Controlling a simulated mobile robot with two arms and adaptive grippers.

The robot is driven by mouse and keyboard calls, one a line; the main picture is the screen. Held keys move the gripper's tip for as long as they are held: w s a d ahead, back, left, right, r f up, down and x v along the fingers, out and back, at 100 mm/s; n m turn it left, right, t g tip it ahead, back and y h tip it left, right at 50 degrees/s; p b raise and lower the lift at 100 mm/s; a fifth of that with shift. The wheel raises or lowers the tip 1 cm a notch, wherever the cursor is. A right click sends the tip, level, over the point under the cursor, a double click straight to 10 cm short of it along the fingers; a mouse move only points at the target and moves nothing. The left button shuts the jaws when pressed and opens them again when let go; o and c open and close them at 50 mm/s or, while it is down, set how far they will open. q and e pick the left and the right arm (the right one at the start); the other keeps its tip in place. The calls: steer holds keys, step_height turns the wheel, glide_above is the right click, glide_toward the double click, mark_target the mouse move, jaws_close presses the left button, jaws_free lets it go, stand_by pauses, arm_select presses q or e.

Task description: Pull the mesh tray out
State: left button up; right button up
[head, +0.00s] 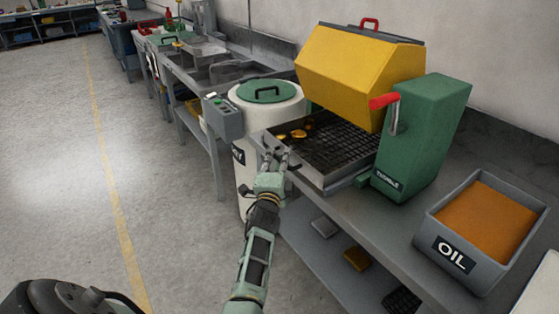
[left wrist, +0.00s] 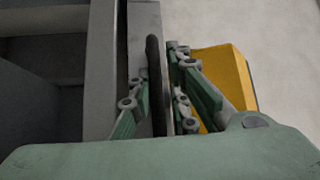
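The mesh tray (head: 335,150) is a dark grid in a grey frame, lying on the bench below the yellow drum and left of the green housing. A few copper-gold pieces (head: 298,133) lie at its far left part. My left gripper (head: 276,154) is at the tray's front edge, fingers apart. In the left wrist view its fingers (left wrist: 152,85) stand on either side of a dark handle bar (left wrist: 153,55) on a grey wall. Whether they touch the bar I cannot tell. My right gripper is not in view.
A white barrel (head: 285,105) with a green lid stands left. A grey OIL bin (head: 440,225) is at right. The floor in front is clear.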

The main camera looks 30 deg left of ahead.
arm_select(q)
steer(key=shift+f, duration=0.25)
jaws_close()
